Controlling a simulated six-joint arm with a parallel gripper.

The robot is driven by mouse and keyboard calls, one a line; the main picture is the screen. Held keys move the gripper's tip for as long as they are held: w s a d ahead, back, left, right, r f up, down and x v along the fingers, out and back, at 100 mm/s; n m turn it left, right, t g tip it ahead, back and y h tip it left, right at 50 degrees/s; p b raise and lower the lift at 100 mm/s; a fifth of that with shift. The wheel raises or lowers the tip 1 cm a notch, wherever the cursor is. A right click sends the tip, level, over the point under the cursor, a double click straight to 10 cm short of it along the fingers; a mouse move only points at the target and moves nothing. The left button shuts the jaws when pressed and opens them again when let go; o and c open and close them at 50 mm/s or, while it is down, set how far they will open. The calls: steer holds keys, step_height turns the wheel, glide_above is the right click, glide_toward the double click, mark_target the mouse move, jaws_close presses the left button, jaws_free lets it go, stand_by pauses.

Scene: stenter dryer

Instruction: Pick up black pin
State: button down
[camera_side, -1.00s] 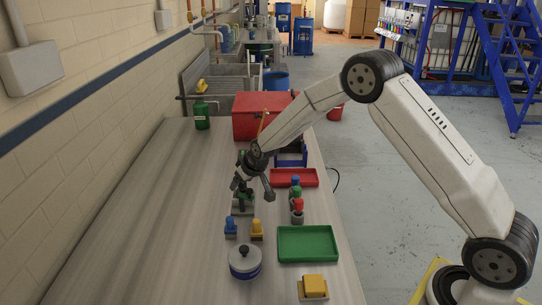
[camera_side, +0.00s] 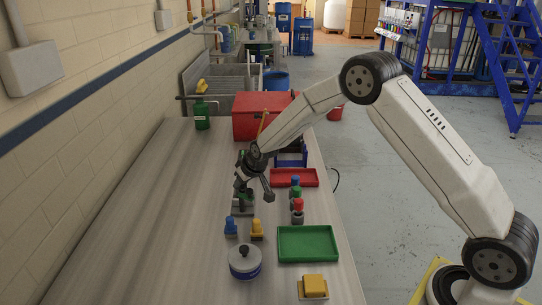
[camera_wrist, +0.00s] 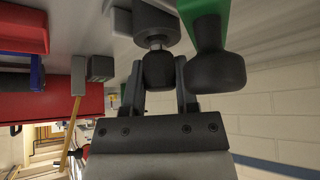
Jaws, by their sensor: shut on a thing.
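The black pin (camera_wrist: 158,70) shows in the wrist view as a dark rounded knob in front of a grey cylindrical part (camera_wrist: 155,25). One finger of my gripper stands on each side of the knob, and the fingers are shut on it. In the side view my gripper (camera_side: 246,193) is low over a small grey holder (camera_side: 243,209) on the bench, and it mostly hides the pin. A green part with a black bulb end (camera_wrist: 215,70) is close to the right finger in the wrist view.
A blue piece (camera_side: 231,226) and a yellow piece (camera_side: 257,229) stand just in front. The left bench is clear.

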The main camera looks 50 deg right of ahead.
steer(key=shift+r, duration=0.2)
steer(key=shift+r, duration=1.5)
steer(key=s+r, duration=0.9)
steer(key=s, duration=0.5)
steer(key=shift+a+r, duration=0.2)
steer(key=shift+r, duration=0.15)
steer(key=shift+d, duration=0.15)
steer(key=s+d+m+h, duration=0.1)
steer(key=d+m, duration=0.1)
steer(key=d, duration=0.6)
steer(key=s+d+f+m+h, duration=0.1)
steer(key=d+m, duration=0.1)
steer(key=d, duration=0.6)
steer(key=shift+s+m+g+h, duration=0.2)
steer(key=shift+m+g+h, duration=0.1)
